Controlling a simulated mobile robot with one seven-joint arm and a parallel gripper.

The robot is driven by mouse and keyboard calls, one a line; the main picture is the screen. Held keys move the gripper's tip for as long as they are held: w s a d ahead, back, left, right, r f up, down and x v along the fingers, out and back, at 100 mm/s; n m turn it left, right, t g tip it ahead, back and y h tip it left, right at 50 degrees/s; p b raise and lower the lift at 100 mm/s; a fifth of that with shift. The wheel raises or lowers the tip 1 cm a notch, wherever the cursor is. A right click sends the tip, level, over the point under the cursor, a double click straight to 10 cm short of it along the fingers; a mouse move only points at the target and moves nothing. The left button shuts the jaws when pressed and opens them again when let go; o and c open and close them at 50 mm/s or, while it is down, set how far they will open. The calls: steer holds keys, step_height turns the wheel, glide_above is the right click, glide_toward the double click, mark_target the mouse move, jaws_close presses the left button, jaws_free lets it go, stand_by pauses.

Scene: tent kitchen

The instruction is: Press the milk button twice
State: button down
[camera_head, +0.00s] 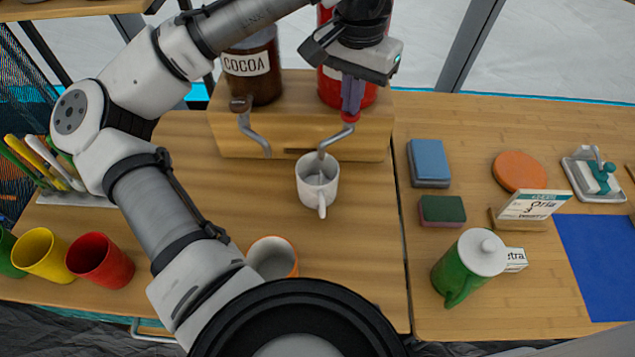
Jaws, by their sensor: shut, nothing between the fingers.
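A red container (330,87) stands on a wooden dispenser stand (300,125), mostly behind my gripper, its label mostly hidden. A metal spout (334,140) with a red button (350,117) on top comes from the stand below it. My gripper (351,108) is shut, points down, and its fingertips are right at the red button; I cannot tell whether they press it. A brown jar labelled COCOA (252,68) stands at the left, with a brown button (240,103) on its own spout. A white mug (318,185) stands upright under the red button's spout.
Green, yellow (42,255) and red cups (100,260) stand at the left. A white and orange cup (272,258) is partly behind my arm. A green jug (468,265), sponges (429,162) and an orange disc (519,171) are on the right table.

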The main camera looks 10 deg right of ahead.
steer(key=shift+r+p, duration=1.4)
steer(key=shift+p, duration=0.05)
steer(key=shift+r, duration=0.15)
step_height(320, 180, up, 6)
steer(key=p, duration=0.6)
